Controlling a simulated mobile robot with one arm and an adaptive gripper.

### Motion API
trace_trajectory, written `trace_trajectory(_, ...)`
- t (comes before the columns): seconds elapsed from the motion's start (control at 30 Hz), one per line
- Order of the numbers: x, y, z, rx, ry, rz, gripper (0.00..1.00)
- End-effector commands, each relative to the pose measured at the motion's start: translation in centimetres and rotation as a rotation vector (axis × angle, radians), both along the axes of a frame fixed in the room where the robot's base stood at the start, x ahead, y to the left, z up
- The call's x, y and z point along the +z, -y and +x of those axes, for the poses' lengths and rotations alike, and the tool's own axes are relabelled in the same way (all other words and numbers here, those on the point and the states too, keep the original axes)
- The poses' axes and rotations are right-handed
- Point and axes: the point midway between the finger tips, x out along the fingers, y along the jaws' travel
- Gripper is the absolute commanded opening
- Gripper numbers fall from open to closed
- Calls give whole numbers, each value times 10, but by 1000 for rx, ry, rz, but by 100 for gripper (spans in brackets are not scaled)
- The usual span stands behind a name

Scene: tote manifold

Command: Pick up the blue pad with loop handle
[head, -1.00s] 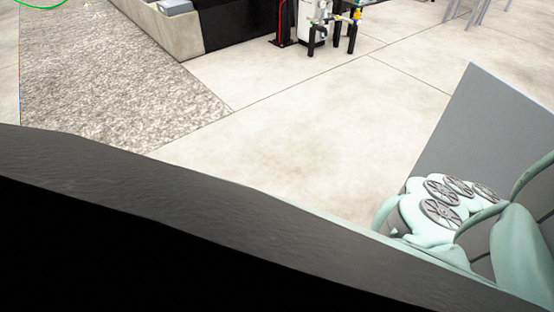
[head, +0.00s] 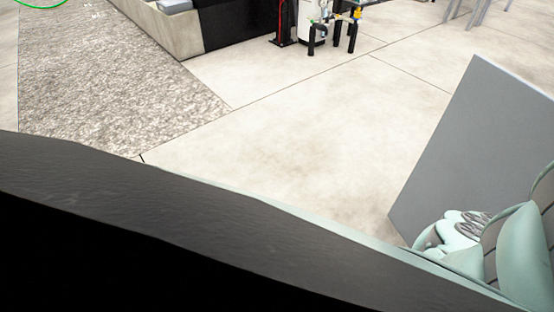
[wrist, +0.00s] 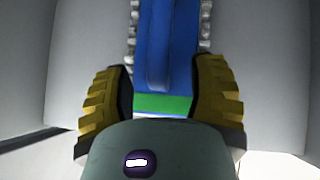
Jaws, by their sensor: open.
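The blue pad (wrist: 182,45) shows in the wrist view at the top middle, with a raised blue loop handle (wrist: 157,70) along its middle. Pale, bumpy edging runs down both sides of the pad, and a green band (wrist: 160,104) crosses its near end. My gripper (wrist: 160,88) is open, its two yellow ribbed fingers on either side of the near end of the pad and handle. I cannot tell whether the fingers touch it. The head view shows neither the pad nor the fingers.
In the wrist view, grey walls (wrist: 265,70) stand left and right of the pad, like the inside of a tote. In the head view, a grey panel (head: 465,150) stands at the right, beside my arm. Pale floor (head: 300,150) is clear in the middle. Equipment (head: 318,25) stands at the back.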

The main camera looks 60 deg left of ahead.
Motion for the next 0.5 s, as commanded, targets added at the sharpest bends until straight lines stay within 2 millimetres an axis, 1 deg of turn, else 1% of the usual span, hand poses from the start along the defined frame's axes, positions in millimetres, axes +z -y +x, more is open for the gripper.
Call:
trace_trajectory(0.03, 0, 0, 0, -1, 0, 0, 57)
trace_trajectory(0.07, 0, 0, 0, -1, 0, 0, 60)
trace_trajectory(0.5, 1, 0, 0, -1, 0, -1, 14)
